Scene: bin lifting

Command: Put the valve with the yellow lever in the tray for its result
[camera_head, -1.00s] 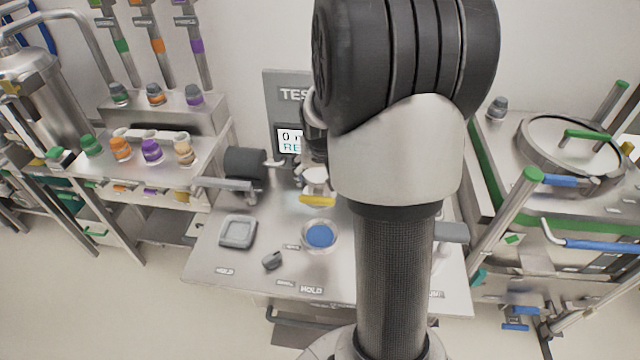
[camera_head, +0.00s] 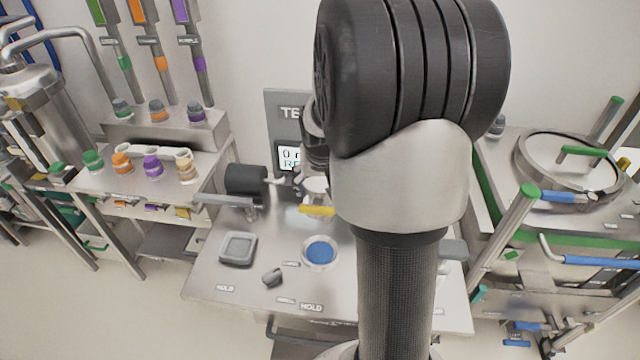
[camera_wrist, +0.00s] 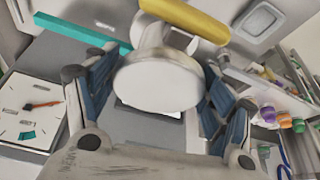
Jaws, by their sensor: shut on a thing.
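The valve (camera_head: 315,187) has a pale, rounded white body and a yellow lever (camera_head: 317,211). My gripper (camera_wrist: 155,92) is shut on the valve, with a blue-padded finger on each side of its body. The valve (camera_wrist: 160,78) fills the middle of the wrist view, its lever at the top. In the head view it hangs over the back of the test bench, in front of the display; my arm hides most of the gripper. A grey square tray (camera_head: 238,249) lies on the bench's left. A grey piece (camera_head: 454,250) at the right is mostly hidden by my arm.
A display (camera_head: 290,158) stands behind the bench, its text partly covered. A black cylinder (camera_head: 245,180) is left of the valve. A round blue pad (camera_head: 320,253) and a dark knob (camera_head: 272,277) are at the front. Capped coloured parts (camera_head: 152,164) stand on the left bench.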

